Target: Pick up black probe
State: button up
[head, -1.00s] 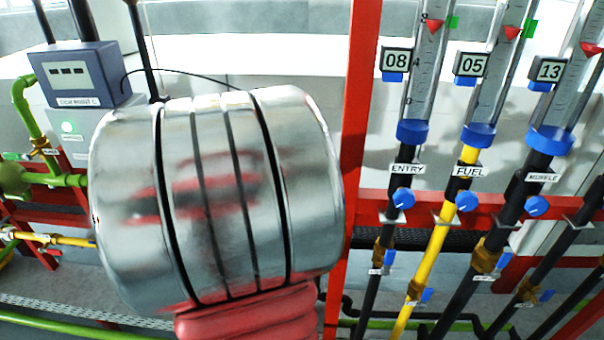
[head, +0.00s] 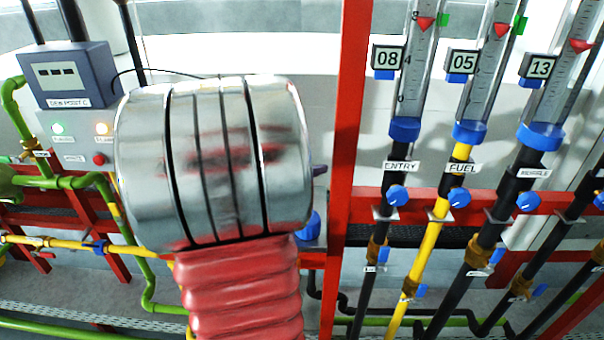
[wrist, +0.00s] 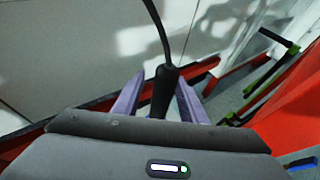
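The black probe (wrist: 161,90) shows in the wrist view, with a thin black cable rising from its top. It stands between the two purple fingers of my gripper (wrist: 160,77). The fingers are apart, with a narrow gap visible on each side of the probe. The probe's lower end is hidden behind my wrist housing. In the head view my arm hides the probe and nearly all of my gripper; only a small purple piece shows at the arm's right edge. The cable (head: 165,71) runs from the dark meter box (head: 70,75) to behind my arm.
A red upright post (head: 348,150) stands just right of my arm. Several flow tubes and pipes, including a yellow one labelled FUEL (head: 437,225), stand further right. Green pipes (head: 62,182) and a yellow pipe (head: 60,242) lie at the left.

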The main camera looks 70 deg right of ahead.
jog(key=shift+c, duration=0.5)
grip_shut()
